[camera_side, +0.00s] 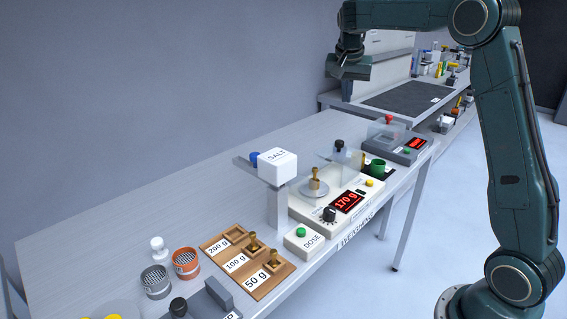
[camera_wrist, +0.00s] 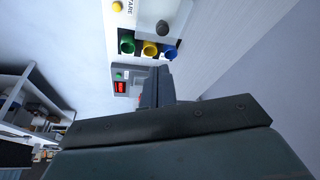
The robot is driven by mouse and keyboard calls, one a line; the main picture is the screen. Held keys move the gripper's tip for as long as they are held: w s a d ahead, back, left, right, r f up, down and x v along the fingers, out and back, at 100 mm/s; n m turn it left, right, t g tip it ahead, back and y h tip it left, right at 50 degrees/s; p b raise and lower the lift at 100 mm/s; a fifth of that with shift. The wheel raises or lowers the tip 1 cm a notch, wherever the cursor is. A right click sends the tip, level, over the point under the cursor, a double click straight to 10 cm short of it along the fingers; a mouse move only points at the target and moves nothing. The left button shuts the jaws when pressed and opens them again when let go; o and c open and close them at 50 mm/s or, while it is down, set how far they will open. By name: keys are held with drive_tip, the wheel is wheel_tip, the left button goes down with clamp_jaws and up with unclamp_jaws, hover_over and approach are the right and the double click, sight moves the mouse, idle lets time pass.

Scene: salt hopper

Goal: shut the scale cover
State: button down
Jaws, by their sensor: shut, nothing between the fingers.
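The scale (camera_side: 336,207) is a cream box with a red display reading 170 g. A brass weight (camera_side: 315,183) stands on its round pan (camera_side: 313,193). The clear scale cover (camera_side: 350,160) with a dark knob (camera_side: 339,145) stands to the right of the pan, which looks uncovered. In the wrist view the cover's knob (camera_wrist: 162,27) shows near the top, beside the cups. My gripper (camera_side: 350,70) is shut and empty, high above the table and well clear of the cover. Its fingers (camera_wrist: 156,86) also show in the wrist view.
The white salt hopper (camera_side: 277,166) stands left of the pan, above the green dose button (camera_side: 301,232). A green cup (camera_wrist: 127,45), yellow cup (camera_wrist: 150,48) and blue cup (camera_wrist: 171,53) sit beside the cover. A grey device (camera_side: 400,141) with a red-knobbed clear cover stands farther right.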

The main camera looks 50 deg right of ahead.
drive_tip(key=w+d+f+m+g, duration=0.1)
drive_tip(key=w+d+f+m, duration=0.1)
drive_tip(key=d+f, duration=0.3)
drive_tip(key=shift+w+d+f+m, duration=0.3)
drive_tip(key=shift+w+d+m, duration=0.1)
drive_tip(key=shift+w+d, duration=0.4)
drive_tip(key=shift+f, duration=0.15)
drive_tip(key=x, duration=0.9)
drive_tip(key=shift+w+a+f, duration=0.1)
drive_tip(key=shift+a+f, duration=0.1)
drive_tip(key=shift+f, duration=0.15)
drive_tip(key=shift+s+a, duration=0.2)
drive_tip(key=shift+a, duration=0.6)
drive_tip(key=shift+s+a, duration=0.2)
drive_tip(key=shift+a, duration=0.65)
drive_tip(key=a, duration=1.2)
drive_tip(key=shift+a, duration=0.4)
